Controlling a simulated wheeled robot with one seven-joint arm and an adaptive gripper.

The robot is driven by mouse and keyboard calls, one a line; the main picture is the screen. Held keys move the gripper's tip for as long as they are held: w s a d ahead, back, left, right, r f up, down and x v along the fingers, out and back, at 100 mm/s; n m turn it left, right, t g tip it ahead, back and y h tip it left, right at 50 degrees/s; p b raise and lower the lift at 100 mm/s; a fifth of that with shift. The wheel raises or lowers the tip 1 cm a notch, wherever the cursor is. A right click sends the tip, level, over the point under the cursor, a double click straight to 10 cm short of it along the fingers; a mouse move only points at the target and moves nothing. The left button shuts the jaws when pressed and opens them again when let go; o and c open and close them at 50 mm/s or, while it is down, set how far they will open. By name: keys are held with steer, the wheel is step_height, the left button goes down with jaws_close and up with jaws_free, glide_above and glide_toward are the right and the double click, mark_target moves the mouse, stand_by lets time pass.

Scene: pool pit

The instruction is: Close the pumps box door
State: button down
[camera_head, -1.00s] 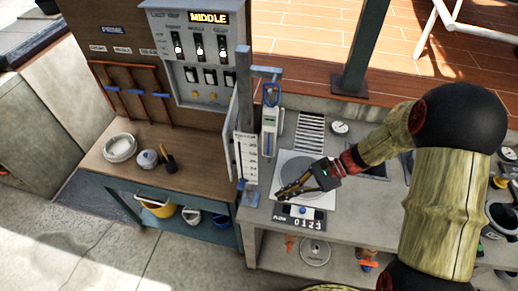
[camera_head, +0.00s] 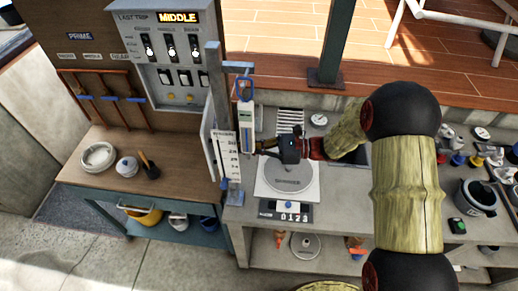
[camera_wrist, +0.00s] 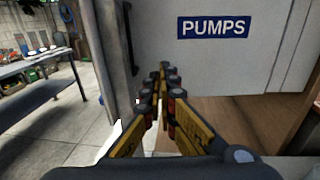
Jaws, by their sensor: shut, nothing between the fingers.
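The grey pumps box (camera_head: 176,62) stands on the wooden back panel, with its switches and a lit MIDDLE display exposed. Its door stands open, seen nearly edge-on in the head view (camera_head: 208,140), partly behind a grey post. In the wrist view the pale door (camera_wrist: 265,60) fills the upper right and carries a blue PUMPS label (camera_wrist: 213,27). My gripper (camera_head: 260,147) is shut and empty, pointing left towards the post and gauge. In the wrist view its fingertips (camera_wrist: 164,68) lie in front of the door's lower left part. I cannot tell whether they touch it.
A grey post (camera_head: 217,100) and a blue-handled gauge (camera_head: 244,115) stand between gripper and box. A scale with a round plate (camera_head: 288,180) lies below the gripper. White bowls (camera_head: 98,156) sit on the wooden bench. Clutter fills the right counter.

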steer(key=a, duration=0.6)
steer(key=shift+b, duration=0.35)
steer(key=shift+s, duration=0.15)
steer(key=a, duration=0.3)
steer(key=a+p, duration=0.1)
steer(key=a, duration=0.1)
steer(key=shift+s+a+p, duration=0.2)
steer(key=shift+a+p, duration=0.1)
steer(key=shift+a, duration=0.1)
steer(key=s+d+p, duration=0.1)
steer(key=s+d, duration=0.2)
steer(key=d, duration=1)
steer(key=shift+d+p, duration=0.3)
steer(key=shift+d, duration=0.05)
